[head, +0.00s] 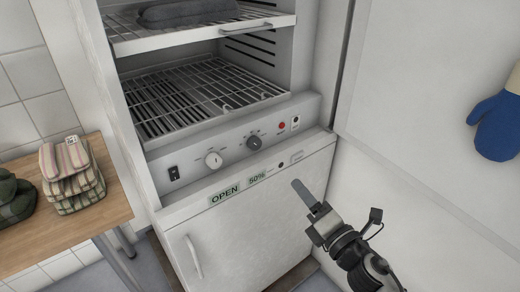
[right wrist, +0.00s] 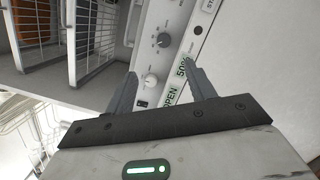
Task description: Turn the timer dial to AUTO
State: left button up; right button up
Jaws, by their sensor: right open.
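The cabinet's control panel (head: 235,146) carries a white dial (head: 213,160) on the left and a dark dial (head: 254,142) right of it. Marks around both dials are too small to read, so I cannot tell which is the timer dial or where AUTO lies. In the right wrist view the dark dial (right wrist: 164,40) and the white dial (right wrist: 151,80) show beyond the fingers. My right gripper (head: 302,190) is open and empty, in front of the cabinet and to the right of and below the dials, apart from them. My left gripper is out of view.
The panel also has a black rocker switch (head: 174,173) and a red light (head: 281,125). Below are OPEN (head: 225,195) and 50% labels above a white door (head: 250,235). Wire shelves (head: 190,95) stand open above. A wooden table (head: 110,217) with folded cloths is at left; a blue mitt (head: 497,125) hangs right.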

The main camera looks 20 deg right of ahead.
jog(key=w+n+g+y, duration=0.1)
jog(key=w+n+y, duration=0.15)
jog(key=n, duration=1.15)
send_near(257, 146)
jog(key=shift+g, duration=0.3)
jog(key=x, duration=0.8)
jog(key=shift+w+r+b, duration=0.2)
jog(key=shift+w+b, duration=0.1)
jog(key=shift+b, duration=0.05)
jog(key=c, duration=1)
